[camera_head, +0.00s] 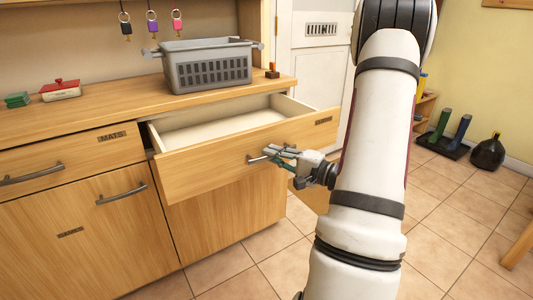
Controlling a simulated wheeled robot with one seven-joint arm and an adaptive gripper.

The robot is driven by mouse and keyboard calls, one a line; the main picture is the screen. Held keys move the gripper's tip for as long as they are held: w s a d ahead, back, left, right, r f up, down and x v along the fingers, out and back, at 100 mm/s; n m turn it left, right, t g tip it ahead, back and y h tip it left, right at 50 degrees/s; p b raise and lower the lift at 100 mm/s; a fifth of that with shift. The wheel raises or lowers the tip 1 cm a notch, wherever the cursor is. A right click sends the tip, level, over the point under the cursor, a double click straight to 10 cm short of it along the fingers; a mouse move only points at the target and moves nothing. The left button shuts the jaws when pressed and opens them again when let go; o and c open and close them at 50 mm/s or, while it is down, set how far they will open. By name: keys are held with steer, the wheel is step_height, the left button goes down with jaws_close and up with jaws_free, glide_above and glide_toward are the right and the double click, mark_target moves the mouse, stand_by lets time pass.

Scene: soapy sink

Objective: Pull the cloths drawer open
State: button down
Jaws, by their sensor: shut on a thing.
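A wooden drawer (215,165) in the cabinet stands pulled out, with its pale, bare inside (215,127) showing from above. A small dark label (323,121) sits at the right of its front, too small to read. My gripper (272,156) is at the middle of the drawer front, shut on the metal bar handle (257,159). Part of the handle is hidden behind the fingers.
A grey basket (207,70) stands on the worktop above the drawer. A shut drawer marked MATS (72,157) is at the left. A red-lidded box (60,92) sits on the worktop. Tiled floor (250,268) is clear in front. Boots (450,130) stand far right.

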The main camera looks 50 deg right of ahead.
steer(key=shift+s+a+f, duration=0.1)
steer(key=shift+s, duration=0.3)
steer(key=c, duration=1.6)
jaws_free()
steer(key=s+d, duration=0.1)
steer(key=s, duration=1.1)
steer(key=shift+d, duration=0.2)
steer(key=shift+w, duration=0.1)
